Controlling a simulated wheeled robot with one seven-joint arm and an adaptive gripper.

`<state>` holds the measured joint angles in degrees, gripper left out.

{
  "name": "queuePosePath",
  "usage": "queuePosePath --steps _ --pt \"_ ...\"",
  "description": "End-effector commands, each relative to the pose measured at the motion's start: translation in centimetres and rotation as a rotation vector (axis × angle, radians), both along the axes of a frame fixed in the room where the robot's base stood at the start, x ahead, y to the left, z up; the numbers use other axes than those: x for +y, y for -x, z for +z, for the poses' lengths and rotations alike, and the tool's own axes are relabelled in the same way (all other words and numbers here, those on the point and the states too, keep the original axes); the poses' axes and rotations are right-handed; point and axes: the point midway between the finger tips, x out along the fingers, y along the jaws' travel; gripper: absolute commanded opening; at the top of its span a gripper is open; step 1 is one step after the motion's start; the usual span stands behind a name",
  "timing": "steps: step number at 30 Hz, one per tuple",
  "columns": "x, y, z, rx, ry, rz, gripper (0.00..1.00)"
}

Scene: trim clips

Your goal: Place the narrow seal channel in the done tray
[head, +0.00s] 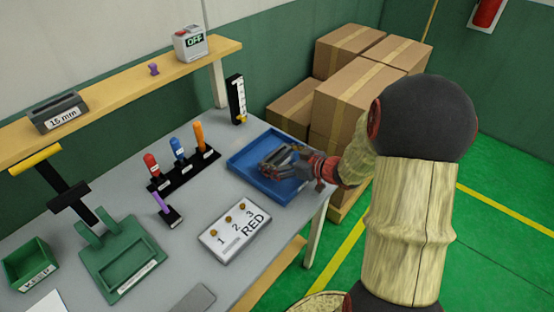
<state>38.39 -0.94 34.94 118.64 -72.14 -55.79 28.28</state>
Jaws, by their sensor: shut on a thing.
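My gripper (292,161) is at the blue tray (243,168) on the right end of the grey workbench. It is shut on a grey, channel-shaped part (274,156), which looks like the narrow seal channel. The part is over or inside the tray; I cannot tell whether it touches the tray floor. My fingers hide some of it, and no label on it can be read. No wording shows on the blue tray. Another grey channel-like piece, labelled 15 mm (58,112), stands on the wooden shelf.
A black rack (186,173) with red, blue and orange-handled tools stands left of the tray. A white RED panel (234,229) lies in front. A green fixture (118,262) and green bin (28,265) are at left. Cardboard boxes (340,105) stand behind the bench.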

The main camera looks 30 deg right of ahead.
Motion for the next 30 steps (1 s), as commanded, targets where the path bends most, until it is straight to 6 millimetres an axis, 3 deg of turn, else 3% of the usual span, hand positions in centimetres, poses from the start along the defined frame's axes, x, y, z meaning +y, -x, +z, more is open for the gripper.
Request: queuePosePath --steps 7,8,12,25,30 --pt "0.0 0.0 -0.3 0.000 -0.001 0.000 0.61" --pt "0.0 0.0 -0.3 0.000 -0.001 0.000 0.92" --pt "0.0 0.0 -0.3 0.000 -0.001 0.000 1.00" --pt "0.0 0.0 0.2 -0.001 0.001 -0.001 1.00" --pt "-0.9 2.1 1.3 0.002 0.000 -0.005 1.00"
